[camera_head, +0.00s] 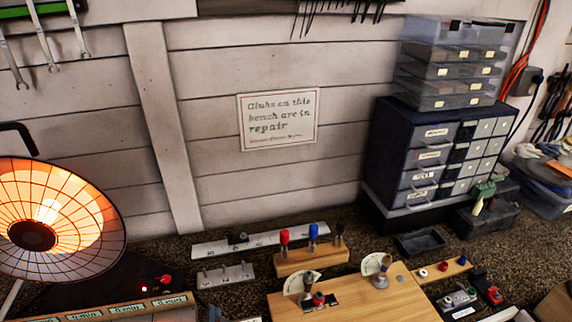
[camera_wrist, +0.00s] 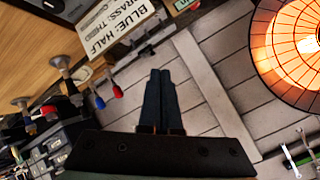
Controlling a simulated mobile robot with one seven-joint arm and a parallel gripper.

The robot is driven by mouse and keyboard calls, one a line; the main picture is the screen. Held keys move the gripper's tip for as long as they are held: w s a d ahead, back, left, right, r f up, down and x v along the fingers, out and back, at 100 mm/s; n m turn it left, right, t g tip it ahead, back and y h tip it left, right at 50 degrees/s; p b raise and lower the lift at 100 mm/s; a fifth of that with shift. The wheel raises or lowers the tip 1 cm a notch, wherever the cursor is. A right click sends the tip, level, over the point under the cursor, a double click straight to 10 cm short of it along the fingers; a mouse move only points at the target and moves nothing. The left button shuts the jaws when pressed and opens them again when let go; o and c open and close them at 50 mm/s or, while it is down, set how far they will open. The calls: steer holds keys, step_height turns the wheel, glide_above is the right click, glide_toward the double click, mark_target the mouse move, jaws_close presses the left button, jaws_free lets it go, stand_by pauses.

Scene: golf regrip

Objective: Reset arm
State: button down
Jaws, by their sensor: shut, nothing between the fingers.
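My gripper (camera_wrist: 160,77) shows in the wrist view with its two dark fingers pressed together and nothing between them. It points toward the white plank wall, clear of any object. My arm does not show in the head view. A wooden block with red, blue and dark upright pieces (camera_head: 311,261) stands on the bench in the head view. The red and blue pieces (camera_wrist: 108,96) also show in the wrist view, left of my fingers.
A glowing heater dish (camera_head: 60,215) stands at the left; it is at the upper right in the wrist view (camera_wrist: 290,45). A dark drawer cabinet (camera_head: 435,155) stands at the right. A wooden board with dials (camera_head: 350,300) lies in front. A sign (camera_head: 278,119) hangs on the wall.

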steer(key=w+d+r+n+t+b, duration=0.1)
steer(key=w+d+r+t, duration=0.15)
steer(key=r, duration=0.55)
steer(key=w+d+r+t+b, duration=0.1)
steer(key=r+t, duration=0.2)
steer(key=r, duration=0.6)
steer(key=w+d+r+n+t+b, duration=0.1)
steer(key=w+d+r+t, duration=0.1)
steer(key=r, duration=0.6)
steer(key=s+d+r+t+h+b, duration=0.1)
steer(key=s+d+r+t, duration=0.2)
steer(key=r, duration=0.5)
steer(key=s+d+r+n+t+h+b, duration=0.1)
steer(key=s+d+r+t, duration=0.2)
steer(key=s+r, duration=0.3)
steer(key=s+d+r+n+t+h+b, duration=0.1)
steer(key=s+d+r+t, duration=0.1)
steer(key=r, duration=0.8)
steer(key=s+t, duration=0.1)
steer(key=s, duration=0.1)
steer(key=shift+s+d+h, duration=0.35)
steer(key=shift+d+h, duration=0.05)
